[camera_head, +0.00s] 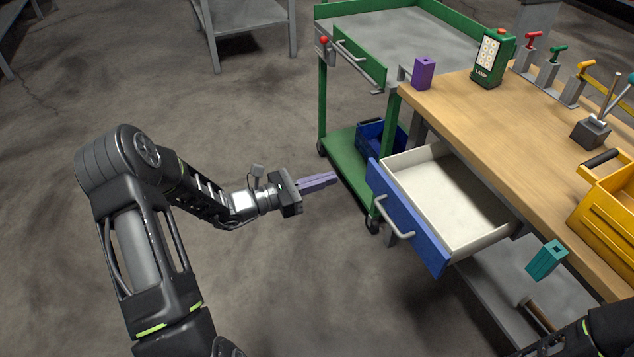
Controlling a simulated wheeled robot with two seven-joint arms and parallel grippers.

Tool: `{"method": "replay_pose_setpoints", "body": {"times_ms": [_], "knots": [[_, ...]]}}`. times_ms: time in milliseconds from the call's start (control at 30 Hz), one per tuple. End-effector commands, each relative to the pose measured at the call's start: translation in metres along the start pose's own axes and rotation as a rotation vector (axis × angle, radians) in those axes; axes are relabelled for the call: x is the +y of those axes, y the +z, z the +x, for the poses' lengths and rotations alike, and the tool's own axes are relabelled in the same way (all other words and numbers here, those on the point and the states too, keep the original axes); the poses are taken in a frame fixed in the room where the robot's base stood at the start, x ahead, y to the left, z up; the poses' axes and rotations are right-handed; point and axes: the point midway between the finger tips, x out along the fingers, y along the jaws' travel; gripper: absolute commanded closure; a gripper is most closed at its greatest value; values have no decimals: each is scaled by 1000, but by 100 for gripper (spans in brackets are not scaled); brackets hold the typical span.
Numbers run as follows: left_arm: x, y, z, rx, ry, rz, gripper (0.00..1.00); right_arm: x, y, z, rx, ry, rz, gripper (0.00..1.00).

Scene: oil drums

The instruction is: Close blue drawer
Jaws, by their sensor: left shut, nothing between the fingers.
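The blue drawer (408,218) is pulled out from under the wooden workbench (500,130). Its blue front carries a grey bar handle (392,217), and its pale inside looks empty. My left gripper (334,178) is shut and empty, its fingers pointing right. In the picture it is left of the drawer front and apart from it. Part of my right arm (610,330) shows at the bottom right corner; its gripper is not in view.
A green cart (345,160) with a blue bin (380,138) stands behind the drawer. A teal block (546,260) shows right of the drawer. A purple block (424,73), a green lamp box (492,58) and a yellow crate (605,215) are on the bench. The floor at left is clear.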

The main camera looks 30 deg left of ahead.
Motion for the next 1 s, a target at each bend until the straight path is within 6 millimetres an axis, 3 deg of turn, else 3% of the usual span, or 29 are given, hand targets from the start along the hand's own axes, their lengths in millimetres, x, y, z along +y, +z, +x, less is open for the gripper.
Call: {"method": "replay_pose_setpoints", "body": {"times_ms": [300, 500, 1000], "knots": [[-1, -2, 65, -1, -3, 0, 100, 4, 0, 10, 0, 0, 1, 70], [0, -1, 91, -1, -1, 1, 100, 5, 0, 14, 0, 0, 1, 70], [0, 0, 98, 1, 0, 0, 100, 6, 0, 14, 0, 0, 1, 70]]}}
